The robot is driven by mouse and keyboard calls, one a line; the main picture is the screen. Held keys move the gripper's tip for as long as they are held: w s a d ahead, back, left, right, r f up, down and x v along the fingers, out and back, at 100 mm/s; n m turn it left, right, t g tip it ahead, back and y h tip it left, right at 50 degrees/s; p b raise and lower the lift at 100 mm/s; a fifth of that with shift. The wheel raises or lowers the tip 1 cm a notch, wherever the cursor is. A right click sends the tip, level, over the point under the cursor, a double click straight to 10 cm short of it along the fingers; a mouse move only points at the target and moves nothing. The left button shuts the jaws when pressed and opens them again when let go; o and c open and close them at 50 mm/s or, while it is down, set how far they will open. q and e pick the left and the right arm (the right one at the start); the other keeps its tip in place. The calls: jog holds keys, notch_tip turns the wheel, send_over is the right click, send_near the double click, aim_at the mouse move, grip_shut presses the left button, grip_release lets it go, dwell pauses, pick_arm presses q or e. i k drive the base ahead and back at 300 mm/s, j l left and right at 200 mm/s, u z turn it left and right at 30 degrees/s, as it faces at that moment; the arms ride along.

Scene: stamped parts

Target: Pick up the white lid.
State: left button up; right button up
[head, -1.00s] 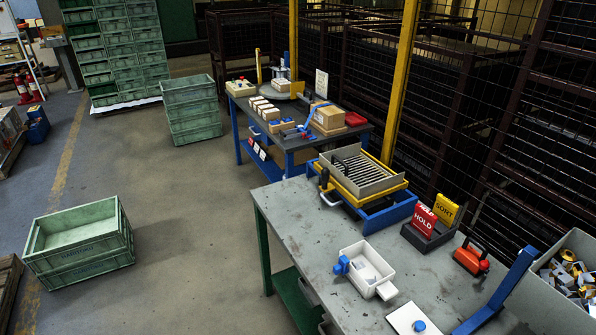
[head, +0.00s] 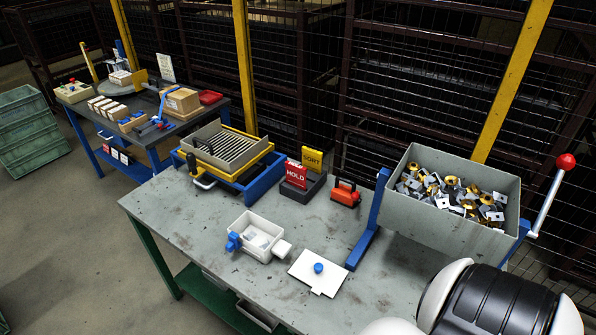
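The white lid (head: 318,272) lies flat on the grey workbench (head: 205,209), with a blue round knob on its top and a small tab at its front edge. A white open box (head: 257,238) stands just left of it, with a blue piece on its left side and a white block at its right side. The lid and box are apart. Neither of my grippers shows in the head view. A black and white part of my own arm fills the lower right, and its gripper end is not visible.
A grey bin of metal parts (head: 450,204) stands on a blue stand (head: 367,230) right of the lid. An orange tool (head: 345,195), a red HOLD sign (head: 296,174) and a blue-yellow grate tray (head: 228,158) sit behind. Bench top around the lid's front is clear.

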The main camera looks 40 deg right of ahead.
aim_at(325, 277)
jog(key=z, duration=1.55)
